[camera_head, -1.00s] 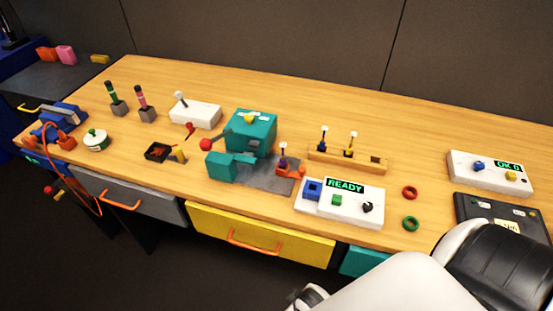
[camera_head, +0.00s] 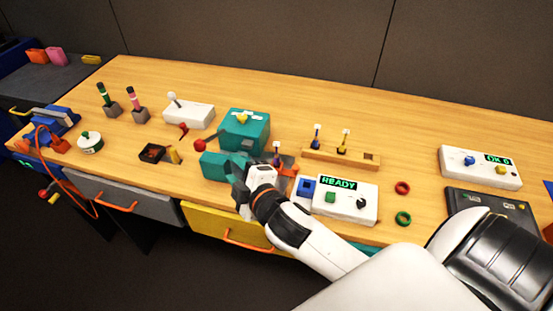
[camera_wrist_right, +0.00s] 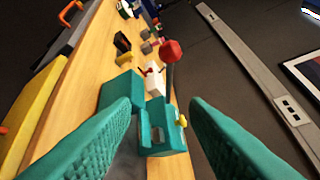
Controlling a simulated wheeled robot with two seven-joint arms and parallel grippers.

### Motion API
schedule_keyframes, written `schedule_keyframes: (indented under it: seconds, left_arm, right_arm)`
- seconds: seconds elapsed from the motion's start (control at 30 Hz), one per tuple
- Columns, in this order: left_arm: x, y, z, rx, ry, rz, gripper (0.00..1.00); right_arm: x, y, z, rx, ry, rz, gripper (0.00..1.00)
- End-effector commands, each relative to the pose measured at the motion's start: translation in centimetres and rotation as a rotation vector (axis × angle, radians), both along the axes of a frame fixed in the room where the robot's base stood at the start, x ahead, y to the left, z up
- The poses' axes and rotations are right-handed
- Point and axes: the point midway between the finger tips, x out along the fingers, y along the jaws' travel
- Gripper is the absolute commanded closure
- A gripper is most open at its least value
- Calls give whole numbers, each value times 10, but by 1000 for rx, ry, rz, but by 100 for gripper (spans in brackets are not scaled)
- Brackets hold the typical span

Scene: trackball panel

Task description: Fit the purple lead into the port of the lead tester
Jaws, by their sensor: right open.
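The purple lead (camera_head: 277,151) stands upright just right of the teal press, and an orange part shows at its foot. The lead tester (camera_head: 352,202) is a white box with a green READY display. Its blue port block (camera_head: 306,188) is at its left end. My right gripper (camera_head: 238,172) is at the press front, left of the purple lead, and hides part of the grey plate there. In the right wrist view its teal fingers (camera_wrist_right: 160,104) are spread with nothing between them. The purple lead is not visible in that view. My left gripper is not in view.
The teal press (camera_head: 247,131) has a red-knobbed lever (camera_wrist_right: 170,52). A wooden rack (camera_head: 365,162) with blue and yellow leads stands behind the tester. Red and green rings (camera_head: 403,218) lie right of it.

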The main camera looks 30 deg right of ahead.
Motion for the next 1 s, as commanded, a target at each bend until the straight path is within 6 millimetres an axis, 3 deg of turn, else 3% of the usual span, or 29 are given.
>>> schedule_keyframes:
  seconds: [0.03,0.13,0.2,0.3,0.4,0.5,0.57,0.63,0.67,0.8,0.9,1.0]
  left_arm:
    - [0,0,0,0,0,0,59]
    - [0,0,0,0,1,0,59]
    - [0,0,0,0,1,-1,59]
    - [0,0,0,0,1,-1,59]
    - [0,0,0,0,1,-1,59]
    - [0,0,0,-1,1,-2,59]
    - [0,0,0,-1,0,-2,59]
    - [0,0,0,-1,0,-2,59]
    - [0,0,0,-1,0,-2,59]
    - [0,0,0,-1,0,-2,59]
    - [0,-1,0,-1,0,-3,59]
    - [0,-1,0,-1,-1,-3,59]
  right_arm:
    - [15,9,24,-111,-116,62,59]
    - [35,38,74,-392,-387,204,59]
    - [40,67,107,-641,-610,313,59]
    - [35,110,136,-1026,-936,467,59]
    - [22,144,136,-1417,-1252,620,59]
    - [13,157,111,-1802,-1549,793,59]
    - [13,151,88,-2019,-1714,922,59]
    - [18,129,61,-2250,-1893,1102,59]
    - [22,115,50,2144,1799,-1098,59]
    - [41,24,17,1672,1424,-1130,59]
    - [50,-44,17,1407,1242,-1193,59]
    - [52,-96,25,1221,1129,-1260,59]
